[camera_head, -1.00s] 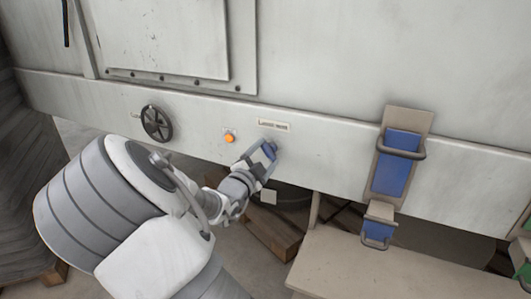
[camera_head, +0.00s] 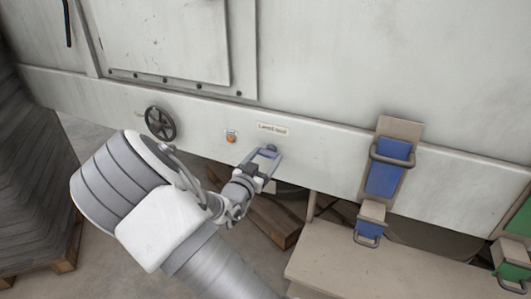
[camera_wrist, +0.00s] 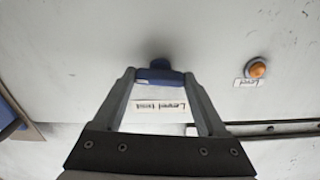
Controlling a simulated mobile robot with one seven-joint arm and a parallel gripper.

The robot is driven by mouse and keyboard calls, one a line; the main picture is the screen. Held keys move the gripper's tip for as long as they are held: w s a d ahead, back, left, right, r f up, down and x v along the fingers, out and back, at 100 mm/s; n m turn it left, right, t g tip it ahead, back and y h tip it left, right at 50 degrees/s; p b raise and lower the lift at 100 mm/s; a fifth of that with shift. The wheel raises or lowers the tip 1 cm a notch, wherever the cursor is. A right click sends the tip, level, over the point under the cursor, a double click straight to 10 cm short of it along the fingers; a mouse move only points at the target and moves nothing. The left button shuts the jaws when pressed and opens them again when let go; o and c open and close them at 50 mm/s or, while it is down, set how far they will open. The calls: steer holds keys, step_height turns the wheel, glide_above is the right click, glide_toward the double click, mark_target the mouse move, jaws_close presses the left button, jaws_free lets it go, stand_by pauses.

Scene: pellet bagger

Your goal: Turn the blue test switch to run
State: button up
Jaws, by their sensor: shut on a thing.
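The blue test switch (camera_wrist: 158,75) is a small blue knob on the pale machine panel, beside a white "Level test" label (camera_wrist: 160,106) in the wrist view. My gripper (camera_wrist: 160,78) is shut on it, with one grey finger on each side of the knob. In the head view the knob (camera_head: 268,150) is mostly covered by my gripper (camera_head: 265,154), and its label (camera_head: 273,128) shows just above. Which way the switch points cannot be made out.
An orange lamp (camera_head: 231,136) labelled "Level" sits left of the switch in the head view. A black handwheel (camera_head: 160,122) is further left. A large blue handled part (camera_head: 388,168) stands out from the panel at right, above a beige bench (camera_head: 370,268).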

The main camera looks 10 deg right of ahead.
steer(key=shift+n+p, duration=0.3)
steer(key=shift+n, duration=0.2)
steer(key=o, duration=1.3)
steer(key=p+v, duration=0.1)
steer(key=v, duration=1.6)
steer(key=shift+s+a, duration=0.15)
